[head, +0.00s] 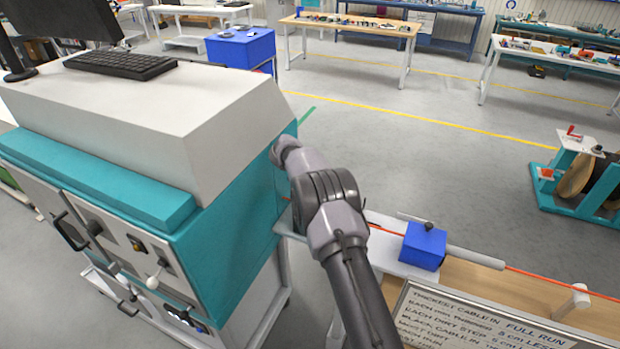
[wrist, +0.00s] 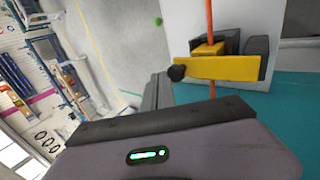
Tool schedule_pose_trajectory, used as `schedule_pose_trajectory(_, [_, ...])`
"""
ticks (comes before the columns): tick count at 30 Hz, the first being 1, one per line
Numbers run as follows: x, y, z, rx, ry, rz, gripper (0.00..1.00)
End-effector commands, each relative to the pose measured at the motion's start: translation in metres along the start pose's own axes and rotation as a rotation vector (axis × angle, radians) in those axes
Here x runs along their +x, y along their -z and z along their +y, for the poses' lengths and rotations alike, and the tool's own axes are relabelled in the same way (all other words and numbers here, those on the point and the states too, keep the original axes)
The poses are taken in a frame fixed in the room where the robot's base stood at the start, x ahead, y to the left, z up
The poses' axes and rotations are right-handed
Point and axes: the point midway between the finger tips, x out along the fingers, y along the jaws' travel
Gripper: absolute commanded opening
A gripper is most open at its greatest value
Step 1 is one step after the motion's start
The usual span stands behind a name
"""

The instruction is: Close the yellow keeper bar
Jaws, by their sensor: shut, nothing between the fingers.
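The yellow keeper bar (wrist: 225,68) is in the upper right of the wrist view, with a black knob (wrist: 177,72) at its left end. It lies across the orange cable (wrist: 211,60), in front of dark grey blocks (wrist: 258,47) on a white plate. A smaller yellow piece (wrist: 208,48) sits behind it. My gripper (wrist: 157,85) is shut and empty, its dark fingers just left of and below the knob. I cannot tell whether they touch it. In the head view my arm hides the gripper and bar beside the teal machine.
The teal and white machine (head: 230,240) stands close on the left of my arm. To the right, a blue box (head: 424,246) and a grey tube lie along the orange cable. A lettered board (head: 480,325) is in front. Open floor lies beyond.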

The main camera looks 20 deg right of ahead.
Motion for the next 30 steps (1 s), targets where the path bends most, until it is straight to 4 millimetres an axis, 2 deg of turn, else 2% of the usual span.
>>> schedule_pose_trajectory(22, [0.002, 0.0, -0.001, -0.001, 0.0, 0.0, 0.0])
schedule_pose_trajectory(26, [-0.018, 0.001, 0.0, -0.002, -0.002, 0.002, 0.0])
schedule_pose_trajectory(30, [-0.053, 0.001, 0.0, -0.001, -0.002, 0.003, 0.0])
